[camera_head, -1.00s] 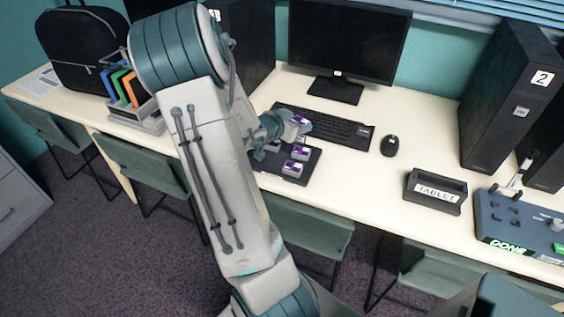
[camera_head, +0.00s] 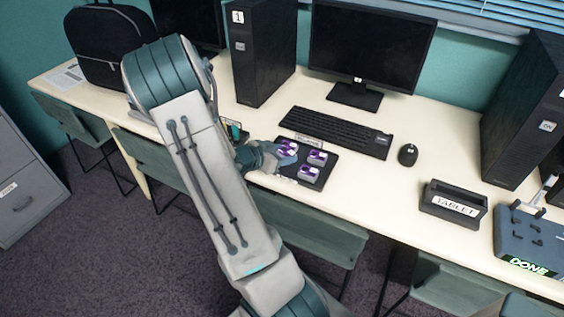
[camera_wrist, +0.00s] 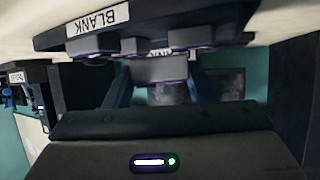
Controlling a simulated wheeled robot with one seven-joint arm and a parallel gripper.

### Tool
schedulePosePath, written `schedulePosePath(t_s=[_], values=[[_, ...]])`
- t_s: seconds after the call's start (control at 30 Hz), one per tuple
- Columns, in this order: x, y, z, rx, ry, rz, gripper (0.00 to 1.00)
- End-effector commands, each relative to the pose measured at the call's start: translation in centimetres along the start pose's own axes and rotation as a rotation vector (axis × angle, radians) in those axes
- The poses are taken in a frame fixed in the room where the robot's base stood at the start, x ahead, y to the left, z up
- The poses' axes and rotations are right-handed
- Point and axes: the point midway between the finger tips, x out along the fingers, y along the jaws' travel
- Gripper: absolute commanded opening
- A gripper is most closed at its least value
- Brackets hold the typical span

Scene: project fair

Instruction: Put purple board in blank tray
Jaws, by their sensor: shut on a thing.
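The blank tray (camera_head: 325,174) is a dark flat tray on the table in front of the keyboard. Several grey pieces with purple tops are at it, including one on its right (camera_head: 316,157) and one at its front (camera_head: 309,172). In the wrist view, the tray (camera_wrist: 160,30) appears upside down with a BLANK label. My gripper (camera_head: 277,155) is at the tray's left side, shut on a grey, purple-edged board (camera_wrist: 160,68). The wrist view shows the held board close to the tray's pieces; contact cannot be told. My arm and fingers hide part of the tray's left side.
A keyboard (camera_head: 335,132) lies behind the tray, with a monitor (camera_head: 370,45) beyond and a mouse (camera_head: 408,154) to its right. Bare table lies between tray and holder. Chairs line the front edge.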

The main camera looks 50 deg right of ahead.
Motion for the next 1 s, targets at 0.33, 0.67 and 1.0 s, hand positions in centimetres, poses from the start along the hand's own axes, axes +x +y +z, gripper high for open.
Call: schedulePosePath(t_s=[0.33, 0.67, 1.0], values=[[1.4, 0.0, 2.9, 0.000, 0.000, -0.001, 0.28], [1.5, 0.0, 3.1, -0.001, -0.001, -0.001, 0.72], [1.3, 0.0, 2.7, 0.000, -0.001, -0.001, 0.72]])
